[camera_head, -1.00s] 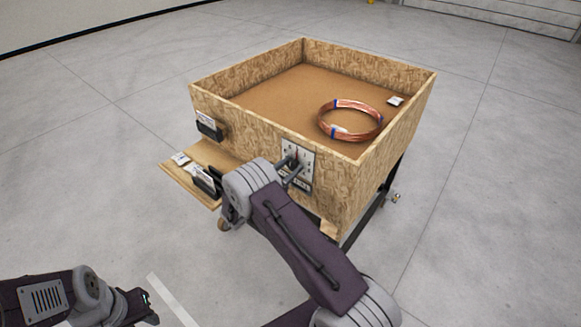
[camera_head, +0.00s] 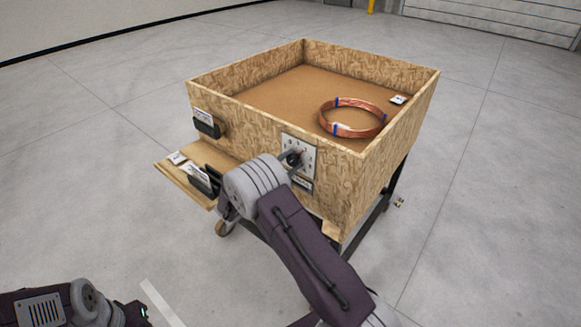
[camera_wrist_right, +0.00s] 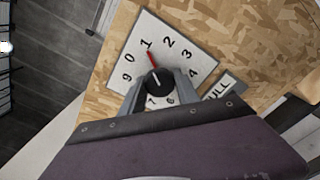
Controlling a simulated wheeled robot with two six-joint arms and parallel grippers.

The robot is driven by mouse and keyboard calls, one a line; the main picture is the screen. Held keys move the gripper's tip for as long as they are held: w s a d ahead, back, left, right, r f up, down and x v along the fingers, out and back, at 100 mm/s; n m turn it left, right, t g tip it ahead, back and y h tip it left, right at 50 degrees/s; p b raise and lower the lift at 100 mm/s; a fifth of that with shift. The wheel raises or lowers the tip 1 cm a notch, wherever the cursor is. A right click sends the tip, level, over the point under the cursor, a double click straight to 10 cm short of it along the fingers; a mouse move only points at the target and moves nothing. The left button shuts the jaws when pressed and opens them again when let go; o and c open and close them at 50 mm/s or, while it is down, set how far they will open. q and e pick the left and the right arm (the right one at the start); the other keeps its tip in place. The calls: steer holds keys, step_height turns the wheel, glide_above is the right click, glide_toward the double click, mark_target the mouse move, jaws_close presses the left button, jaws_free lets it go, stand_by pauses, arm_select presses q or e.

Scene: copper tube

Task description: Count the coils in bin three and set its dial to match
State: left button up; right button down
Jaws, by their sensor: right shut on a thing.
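The wooden bin (camera_head: 345,205) stands on a wheeled frame, with one copper coil (camera_head: 350,134) visible at its right, bound with blue bands. A white dial plate (camera_head: 299,142) is on its front wall. In the right wrist view the dial plate (camera_wrist_right: 199,50) shows printed digits and a red pointer (camera_wrist_right: 151,57) close to 1. My right gripper (camera_wrist_right: 158,86) is shut on the black dial knob (camera_wrist_right: 158,80), one finger on each side; the lower digits are partly hidden. My left gripper (camera_head: 140,312) hangs at the lower left, away from the bin; its jaws are unclear.
A wooden shelf (camera_head: 178,178) with dark holders and cards juts out at the front left. A black card holder (camera_head: 207,126) is on the front wall.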

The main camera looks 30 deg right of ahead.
steer(key=shift+m, duration=0.3)
steer(key=c, duration=0.9)
jaws_free()
steer(key=v, duration=0.9)
steer(key=shift+b, duration=0.45)
